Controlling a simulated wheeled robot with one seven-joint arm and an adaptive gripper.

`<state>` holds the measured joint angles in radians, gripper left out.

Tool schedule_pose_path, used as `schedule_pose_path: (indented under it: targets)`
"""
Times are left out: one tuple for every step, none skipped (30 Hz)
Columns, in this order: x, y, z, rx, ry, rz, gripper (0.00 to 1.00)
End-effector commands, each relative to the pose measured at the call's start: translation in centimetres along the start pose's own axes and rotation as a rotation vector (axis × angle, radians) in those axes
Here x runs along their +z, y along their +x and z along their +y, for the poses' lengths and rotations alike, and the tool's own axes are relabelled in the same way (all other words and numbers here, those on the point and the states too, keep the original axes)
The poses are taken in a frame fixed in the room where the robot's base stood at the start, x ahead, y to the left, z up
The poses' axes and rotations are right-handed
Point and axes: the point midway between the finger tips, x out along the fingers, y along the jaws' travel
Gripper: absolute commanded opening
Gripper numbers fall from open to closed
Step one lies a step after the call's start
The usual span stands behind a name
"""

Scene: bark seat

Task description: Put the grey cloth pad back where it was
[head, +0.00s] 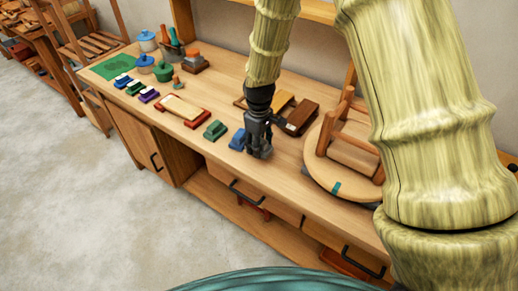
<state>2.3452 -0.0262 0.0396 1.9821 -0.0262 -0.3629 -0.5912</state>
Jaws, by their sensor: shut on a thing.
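My gripper (258,148) points down at the front part of the workbench, just right of a blue block (238,139). It is shut on a small dark grey thing, which looks to be the grey cloth pad. The pad merges with the dark fingers, so its outline is not clear. I cannot tell whether it touches the bench top or hangs just above it.
A green block (215,130) and a red-ended wooden tray (183,111) lie left of the blue block. A round board (316,177) bearing a wooden frame stands at right. Lidded pots (163,72) and a green mat (112,66) are far left.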

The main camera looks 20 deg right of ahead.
Motion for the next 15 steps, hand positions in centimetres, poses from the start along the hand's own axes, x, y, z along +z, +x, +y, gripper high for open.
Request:
schedule_pose_path:
  targets:
    - [0.0, 0.1, 0.0, 0.000, 0.000, 0.000, 0.18]
    - [0.0, 0.1, 0.0, 0.000, 0.000, -0.001, 0.18]
    - [0.0, 0.3, 0.0, -0.001, 0.000, -0.001, 0.18]
    - [0.0, 0.5, 0.0, -0.001, 0.000, -0.001, 0.18]
    - [0.0, 0.7, 0.0, -0.001, 0.000, -0.002, 0.18]
    - [0.1, 1.0, 0.0, -0.002, 0.000, -0.002, 0.18]
    - [0.1, 1.3, 0.0, -0.002, 0.000, -0.002, 0.18]
    - [0.1, 1.5, -0.1, -0.002, 0.000, -0.002, 0.18]
    - [0.1, 1.9, -0.1, -0.002, -0.001, -0.002, 0.18]
    - [0.1, 2.2, -0.1, -0.002, -0.001, -0.003, 0.18]
    - [0.1, 2.5, -0.1, -0.002, -0.001, -0.003, 0.18]
    - [0.0, 2.8, 0.0, -0.001, -0.001, -0.001, 0.18]
    - [0.0, 3.0, 0.0, -0.001, -0.001, -0.001, 0.18]
    - [0.0, 3.2, 0.0, 0.000, -0.001, 0.000, 0.18]
    - [0.0, 3.4, 0.0, 0.000, -0.001, 0.000, 0.18]
